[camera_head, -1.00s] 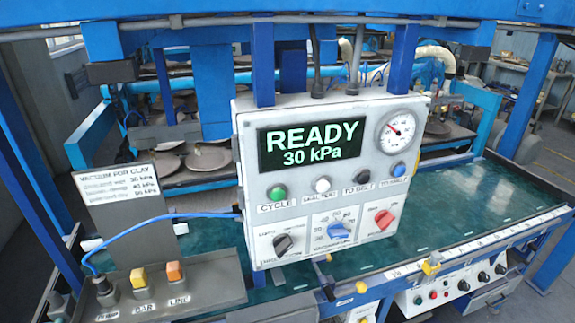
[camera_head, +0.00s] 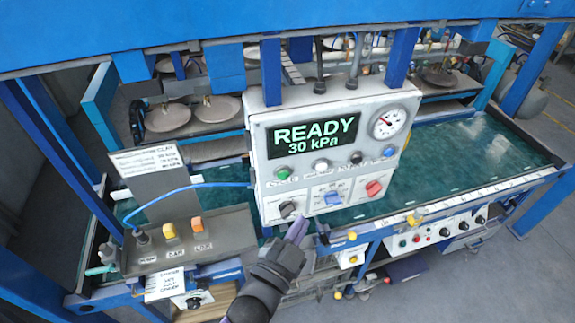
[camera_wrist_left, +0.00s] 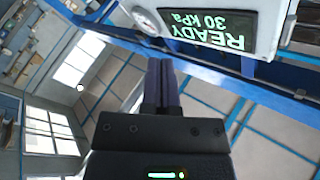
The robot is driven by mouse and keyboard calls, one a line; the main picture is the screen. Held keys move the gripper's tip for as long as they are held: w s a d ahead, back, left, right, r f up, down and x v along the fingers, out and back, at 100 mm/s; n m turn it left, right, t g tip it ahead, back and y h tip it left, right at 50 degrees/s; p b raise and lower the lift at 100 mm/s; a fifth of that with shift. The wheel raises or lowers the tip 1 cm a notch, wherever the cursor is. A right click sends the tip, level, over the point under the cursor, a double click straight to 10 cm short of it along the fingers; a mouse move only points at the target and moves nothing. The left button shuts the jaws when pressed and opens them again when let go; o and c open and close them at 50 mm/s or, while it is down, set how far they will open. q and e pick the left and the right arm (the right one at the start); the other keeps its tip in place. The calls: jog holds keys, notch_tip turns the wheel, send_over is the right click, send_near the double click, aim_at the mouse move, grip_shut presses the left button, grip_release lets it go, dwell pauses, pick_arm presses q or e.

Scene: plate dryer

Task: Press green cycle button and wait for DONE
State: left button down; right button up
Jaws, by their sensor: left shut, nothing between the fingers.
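The white control panel (camera_head: 262,150) hangs from blue posts. Its screen (camera_head: 314,134) reads READY 30 kPa. The green CYCLE button (camera_head: 283,174) is at the panel's left, below the screen. My left gripper (camera_head: 298,228) is shut and empty, below the panel's lower edge and lower right of the green button, apart from it. In the left wrist view the shut fingers (camera_wrist_left: 161,85) point toward the panel's side, and the screen (camera_wrist_left: 212,22) appears upside down. My right gripper is not in view.
White, black and blue buttons sit right of the green one. A pressure gauge (camera_head: 389,124) is upper right.

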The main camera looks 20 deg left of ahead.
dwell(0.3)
pick_arm(q)
jog(key=b, duration=0.3)
send_near(294, 169)
jog(key=w, duration=0.1)
jog(key=w+d, duration=0.2)
jog(key=shift+w+r, duration=0.25)
jog(key=shift+r, duration=0.15)
dwell(1.5)
jog(key=shift+w+a, duration=0.25)
jog(key=shift+w, duration=0.1)
jog(key=shift+w+a, duration=0.25)
jog(key=shift+w, duration=0.1)
dwell(0.6)
dwell(0.4)
jog(key=shift+s+d, duration=0.45)
jog(key=shift+s, duration=0.3)
